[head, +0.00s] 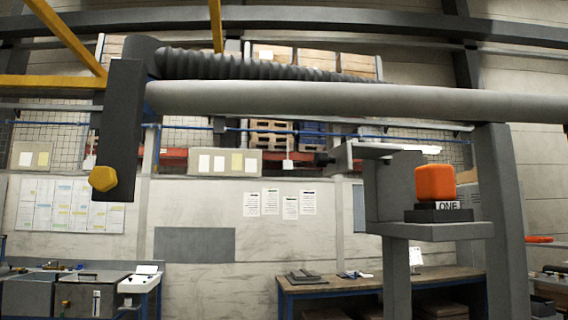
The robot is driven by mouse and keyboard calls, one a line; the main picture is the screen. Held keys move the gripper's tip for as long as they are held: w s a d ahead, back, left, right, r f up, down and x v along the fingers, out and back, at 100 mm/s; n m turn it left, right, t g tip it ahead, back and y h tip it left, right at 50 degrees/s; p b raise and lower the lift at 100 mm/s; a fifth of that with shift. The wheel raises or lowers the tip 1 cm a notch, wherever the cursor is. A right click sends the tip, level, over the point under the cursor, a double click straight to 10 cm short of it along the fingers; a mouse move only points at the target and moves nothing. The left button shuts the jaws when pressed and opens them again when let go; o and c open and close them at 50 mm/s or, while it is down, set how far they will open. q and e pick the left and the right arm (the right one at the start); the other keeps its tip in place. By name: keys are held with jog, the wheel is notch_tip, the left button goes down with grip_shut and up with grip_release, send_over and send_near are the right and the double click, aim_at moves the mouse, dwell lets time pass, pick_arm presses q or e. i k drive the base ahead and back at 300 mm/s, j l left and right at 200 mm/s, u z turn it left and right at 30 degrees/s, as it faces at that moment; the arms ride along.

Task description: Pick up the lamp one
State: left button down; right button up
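The lamp one (436,184) is an orange block with rounded edges on a dark base. A white label reading "ONE" is on the base's front. It stands upright on a small grey shelf (430,231) at the right of the head view. Neither of my grippers shows in the head view, and nothing is seen holding the lamp.
A long grey horizontal tube (340,101) with a ribbed dark hose (260,67) crosses above the lamp. A dark hanging block (121,130) with a yellow knob (103,178) is at its left end. A grey post (500,215) stands right of the lamp. A workbench (330,284) is behind.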

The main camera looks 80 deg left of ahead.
aim_at(435, 187)
jog(key=u, duration=2.2)
jog(key=l, duration=0.65)
jog(key=i+l+u, duration=0.1)
jog(key=l, duration=0.5)
